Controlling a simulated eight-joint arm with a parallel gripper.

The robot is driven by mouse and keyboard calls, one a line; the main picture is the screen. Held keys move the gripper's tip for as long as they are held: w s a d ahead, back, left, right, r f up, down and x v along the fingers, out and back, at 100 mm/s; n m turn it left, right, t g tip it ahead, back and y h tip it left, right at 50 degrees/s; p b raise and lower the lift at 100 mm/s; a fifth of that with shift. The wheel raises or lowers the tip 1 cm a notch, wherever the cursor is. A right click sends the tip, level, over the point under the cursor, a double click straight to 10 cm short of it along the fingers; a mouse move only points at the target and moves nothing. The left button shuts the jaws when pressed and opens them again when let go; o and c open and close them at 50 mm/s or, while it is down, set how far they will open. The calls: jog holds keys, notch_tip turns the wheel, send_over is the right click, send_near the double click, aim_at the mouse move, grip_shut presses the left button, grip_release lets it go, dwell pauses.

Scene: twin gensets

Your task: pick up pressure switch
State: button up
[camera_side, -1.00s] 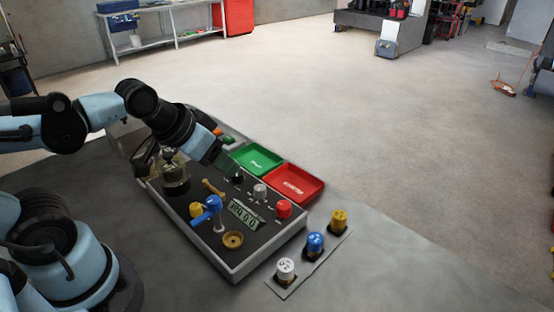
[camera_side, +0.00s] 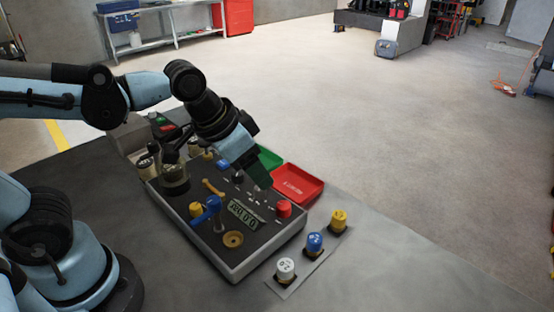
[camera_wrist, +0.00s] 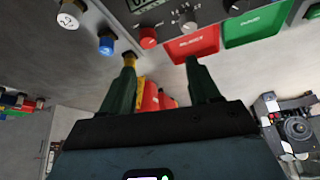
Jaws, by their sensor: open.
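Three capped cylinders stand in a row on a grey strip at the front right: a white one (camera_side: 286,268), a blue one (camera_side: 314,243) and a yellow one (camera_side: 338,220). I cannot tell which part is the pressure switch. My gripper (camera_side: 262,182) is open and empty, tilted over the far right part of the panel, apart from the row. In the wrist view its fingers (camera_wrist: 161,63) are spread. The white (camera_wrist: 69,15), blue (camera_wrist: 106,43) and yellow (camera_wrist: 128,60) cylinders show at the left there, the yellow by the left fingertip.
The panel (camera_side: 240,265) carries a red knob (camera_side: 284,208), a digital display (camera_side: 243,214), a blue-handled valve (camera_side: 210,208) and a brass ring (camera_side: 233,240). A red tray (camera_side: 300,185) and a green tray (camera_side: 268,157) lie behind it. The bench right of the row is clear.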

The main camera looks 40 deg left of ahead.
aim_at(314, 237)
jog(key=d+f+m+g, duration=0.1)
jog(key=d+m+g, duration=0.25)
jog(key=d, duration=0.75)
jog(key=shift+t, duration=0.45)
jog(key=x, duration=0.7)
jog(key=shift+w, duration=0.25)
jog(key=shift+w+x, duration=0.15)
jog(key=shift+x, duration=0.8)
jog(key=shift+w+x, duration=0.15)
jog(key=shift+x, duration=0.8)
jog(key=shift+w+f, duration=0.15)
jog(key=shift+f, duration=0.6)
grip_shut()
